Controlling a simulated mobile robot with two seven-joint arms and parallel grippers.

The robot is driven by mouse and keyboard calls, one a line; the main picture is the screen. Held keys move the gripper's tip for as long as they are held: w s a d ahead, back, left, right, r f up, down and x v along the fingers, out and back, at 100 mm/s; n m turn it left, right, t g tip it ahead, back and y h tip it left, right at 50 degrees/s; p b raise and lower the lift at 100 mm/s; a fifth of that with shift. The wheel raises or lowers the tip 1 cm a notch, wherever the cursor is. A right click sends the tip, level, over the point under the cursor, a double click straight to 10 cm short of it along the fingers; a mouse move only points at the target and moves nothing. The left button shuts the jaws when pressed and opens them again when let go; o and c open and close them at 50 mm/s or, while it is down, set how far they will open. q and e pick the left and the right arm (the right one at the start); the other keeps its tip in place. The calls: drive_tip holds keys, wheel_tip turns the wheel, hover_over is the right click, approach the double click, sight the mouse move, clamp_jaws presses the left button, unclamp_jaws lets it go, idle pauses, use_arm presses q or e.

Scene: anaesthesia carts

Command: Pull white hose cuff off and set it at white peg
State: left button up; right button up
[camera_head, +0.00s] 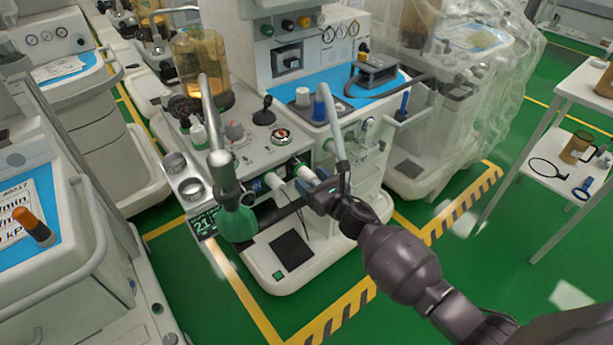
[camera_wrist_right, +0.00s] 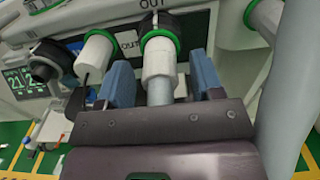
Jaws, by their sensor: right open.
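The white hose cuff (camera_wrist_right: 158,58) sits on the port with a green ring under the word OUT, its grey hose running down behind my gripper. In the head view the cuff (camera_head: 306,173) shows small at the machine's front. The white peg (camera_wrist_right: 95,52), also green-ringed, sticks out to its left; it also shows in the head view (camera_head: 272,180). My right gripper (camera_wrist_right: 162,82) is open, its blue-padded fingers on either side of the cuff with gaps visible. In the head view the right gripper (camera_head: 309,190) is at the machine's front. My left gripper is not in view.
A green bag (camera_head: 238,218) hangs from a grey tube left of the ports. A black round fitting (camera_wrist_right: 45,62) and a lit display (camera_wrist_right: 17,82) are left of the peg. A thick pale hose (camera_wrist_right: 287,85) runs down on the right.

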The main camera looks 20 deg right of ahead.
drive_tip(key=shift+w+a+f, duration=0.15)
drive_tip(key=shift+w+a, duration=0.1)
drive_tip(key=shift+w, duration=0.55)
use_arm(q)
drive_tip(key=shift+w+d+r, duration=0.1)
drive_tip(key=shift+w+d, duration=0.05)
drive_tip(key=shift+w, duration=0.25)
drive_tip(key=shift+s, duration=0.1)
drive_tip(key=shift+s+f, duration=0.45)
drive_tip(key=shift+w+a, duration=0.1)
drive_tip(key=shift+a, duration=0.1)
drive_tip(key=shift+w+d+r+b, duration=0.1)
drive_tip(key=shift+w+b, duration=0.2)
